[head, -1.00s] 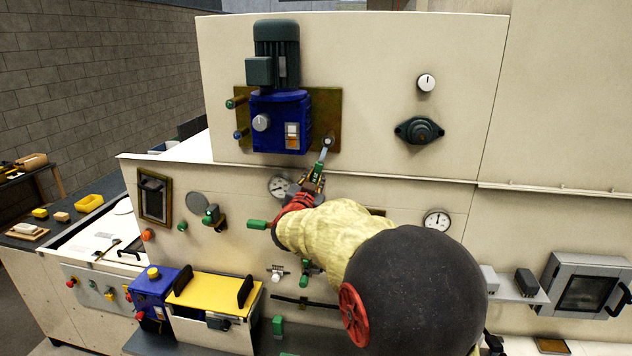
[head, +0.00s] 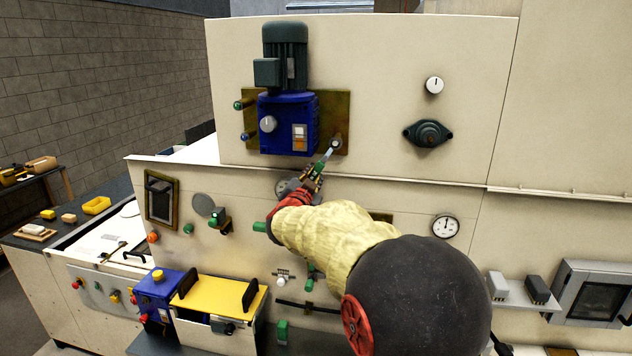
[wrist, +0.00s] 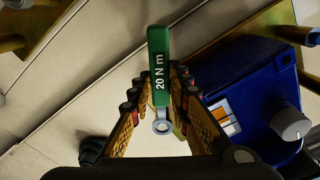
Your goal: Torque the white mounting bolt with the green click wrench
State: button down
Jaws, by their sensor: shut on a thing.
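The green click wrench (head: 320,166) has a grey shaft and ring end. It slants up and right from my gripper (head: 313,182) to the white mounting bolt (head: 337,142) at the right of the brown plate. The ring end appears to be around the bolt. In the wrist view the green handle (wrist: 159,60) reads "20 N m", and the ring (wrist: 162,127) shows a pale centre. My gripper (wrist: 158,88) is shut on the handle. How deep the ring sits cannot be told, and my arm hides part of the panel below.
A blue gearbox (head: 288,120) with a dark green motor (head: 286,50) stands left of the bolt. A dark flanged bearing (head: 428,133) and a white dial (head: 434,85) are to the right. A panel ledge (head: 400,178) runs just below the wrench.

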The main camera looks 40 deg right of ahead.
jog(key=shift+w+a+r+m, duration=0.15)
jog(key=shift+w+r+m, duration=0.05)
jog(key=shift+r+m, duration=0.1)
jog(key=shift+w+a+r+m+b, duration=0.3)
jog(key=shift+r+m, duration=0.3)
jog(key=shift+m, duration=0.1)
jog(key=shift+w+a+r+m+b, duration=0.25)
jog(key=shift+a+r+m+b, duration=0.05)
jog(key=shift+r+m, duration=0.35)
jog(key=shift+s+a, duration=0.15)
jog(key=shift+a, duration=0.25)
jog(key=v, duration=0.3)
jog(key=f+v, duration=0.1)
jog(key=v, duration=0.1)
dwell(0.8)
